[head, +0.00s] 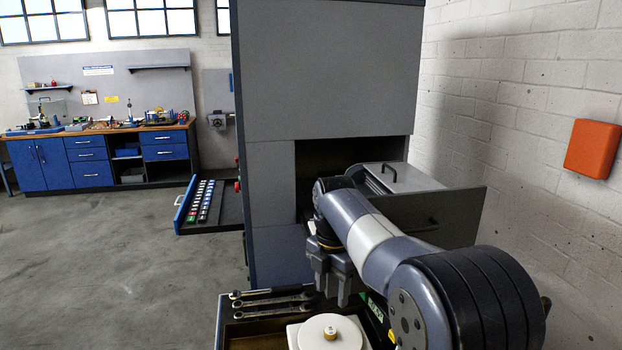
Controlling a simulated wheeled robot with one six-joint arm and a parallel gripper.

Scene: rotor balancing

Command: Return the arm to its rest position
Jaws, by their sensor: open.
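My arm (375,240) reaches forward from the lower right toward the grey machine (325,70). My gripper (335,290) hangs down at the arm's far end, its fingers apart and nothing seen between them. It is above the far edge of a tray (222,325) at the bottom of the view. The arm hides part of the machine's opening and part of the tray.
The tray holds several wrenches (272,304) and a round white disc (330,335) with a brass-coloured hub. A drawer (208,215) sticks out left of the machine. A grey door (450,215) stands open at right. Floor at left (90,260) is clear.

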